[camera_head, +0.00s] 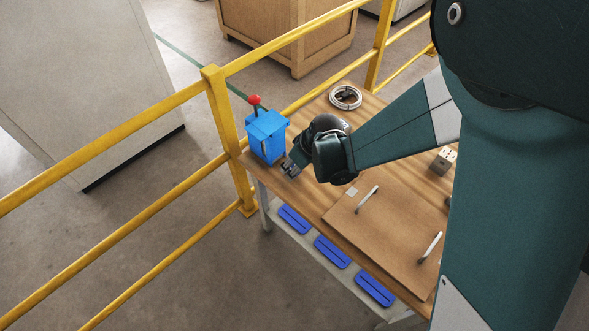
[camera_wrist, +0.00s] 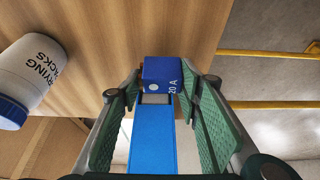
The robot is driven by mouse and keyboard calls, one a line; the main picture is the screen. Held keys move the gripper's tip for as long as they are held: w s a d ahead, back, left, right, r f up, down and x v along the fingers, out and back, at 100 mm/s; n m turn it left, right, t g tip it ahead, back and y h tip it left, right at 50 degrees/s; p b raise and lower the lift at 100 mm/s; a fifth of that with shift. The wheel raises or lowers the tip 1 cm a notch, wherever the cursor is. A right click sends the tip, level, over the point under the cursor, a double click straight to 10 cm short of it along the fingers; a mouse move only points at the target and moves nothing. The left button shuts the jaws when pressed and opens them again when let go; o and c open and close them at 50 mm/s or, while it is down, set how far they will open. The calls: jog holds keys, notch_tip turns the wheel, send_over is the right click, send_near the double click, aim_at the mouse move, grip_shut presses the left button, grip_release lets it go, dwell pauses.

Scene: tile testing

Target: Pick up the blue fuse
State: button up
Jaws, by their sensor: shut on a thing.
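The blue fuse (camera_wrist: 161,72) is a small dark blue block marked "20 A" in the wrist view. It sits between the two fingertips of my gripper (camera_wrist: 162,84), which is shut on it. In the head view my gripper (camera_head: 291,168) is low at the left corner of the wooden table, just right of a blue box with a red-knobbed lever. I cannot make out the fuse in the head view, and I cannot tell whether it is clear of the table top.
The blue lever box (camera_head: 267,135) stands close to my gripper. A white bottle (camera_wrist: 30,80) labelled for drying packs is left in the wrist view. A cable coil (camera_head: 345,97), a brown board with handles (camera_head: 385,235) and a yellow railing (camera_head: 222,125) are near.

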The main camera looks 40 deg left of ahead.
notch_tip(320, 180, up, 8)
jog(key=shift+f+p, duration=0.2)
jog(key=shift+p, duration=0.6)
jog(key=shift+r, duration=0.15)
